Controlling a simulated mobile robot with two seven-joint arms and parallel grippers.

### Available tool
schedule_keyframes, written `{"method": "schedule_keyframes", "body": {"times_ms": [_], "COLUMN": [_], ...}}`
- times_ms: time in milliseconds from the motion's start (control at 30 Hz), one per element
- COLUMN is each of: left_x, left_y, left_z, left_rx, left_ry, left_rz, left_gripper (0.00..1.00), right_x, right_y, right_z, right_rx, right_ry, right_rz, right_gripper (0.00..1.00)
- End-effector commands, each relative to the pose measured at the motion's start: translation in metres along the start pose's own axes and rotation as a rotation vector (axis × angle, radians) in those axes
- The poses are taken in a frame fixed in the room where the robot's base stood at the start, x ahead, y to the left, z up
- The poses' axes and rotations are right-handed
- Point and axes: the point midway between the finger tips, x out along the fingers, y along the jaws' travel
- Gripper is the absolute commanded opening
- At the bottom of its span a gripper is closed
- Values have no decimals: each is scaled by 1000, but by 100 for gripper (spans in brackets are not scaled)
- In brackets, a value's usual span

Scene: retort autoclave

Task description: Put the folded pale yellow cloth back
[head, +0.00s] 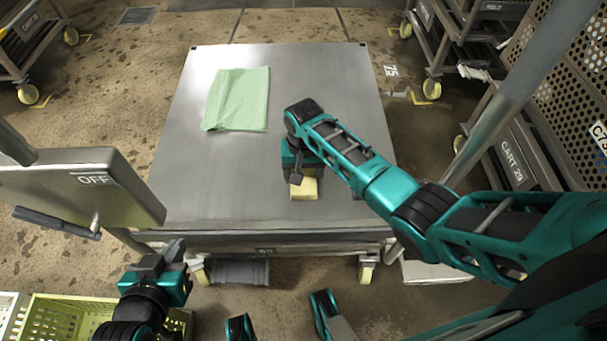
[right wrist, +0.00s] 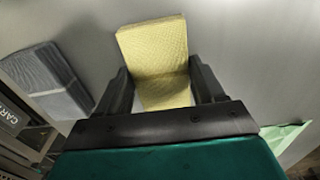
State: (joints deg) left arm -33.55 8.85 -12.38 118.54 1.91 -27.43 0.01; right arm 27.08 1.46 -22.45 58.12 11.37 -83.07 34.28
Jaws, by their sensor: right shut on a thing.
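The folded pale yellow cloth (head: 304,189) is at the front middle of the steel table (head: 215,180), mostly under my right gripper (head: 301,176) in the head view. In the right wrist view, the cloth (right wrist: 155,50) sits between the two dark fingers of my right gripper (right wrist: 163,90), which is shut on it. I cannot tell whether the cloth touches the tabletop. My left gripper (head: 165,262) is off the table's front left edge, low beside the grey OFF panel. I cannot tell whether its fingers are open.
A pale green cloth (head: 238,98) lies flat on the table's back left. The grey OFF panel (head: 85,190) stands at left. A green-yellow crate (head: 60,318) is at bottom left. Carts stand beyond, including CART 20 (head: 515,160). A grey ribbed piece (right wrist: 48,80) shows in the wrist view.

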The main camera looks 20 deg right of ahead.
Motion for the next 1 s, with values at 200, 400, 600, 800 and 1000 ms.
{"method": "schedule_keyframes", "body": {"times_ms": [200, 400, 600, 800, 1000], "left_x": [-2, -1, -1, -1, -5], "left_y": [0, 0, 0, 1, 2], "left_z": [2, 4, 4, 4, -2], "left_rx": [-2, -3, -5, -9, -11], "left_ry": [-5, -7, -7, -6, -6], "left_rz": [0, -1, -1, -1, -1], "left_gripper": [0, 0, 0, 0, 0], "right_x": [-1, 2, 2, 2, -12], "right_y": [0, 0, 0, 0, 0], "right_z": [0, 0, 0, 0, -1], "right_rx": [0, 0, 0, 0, 0], "right_ry": [1, 1, 1, 1, 3], "right_rz": [-1, -1, -1, 0, -2], "right_gripper": [44, 73, 92, 94, 94]}}
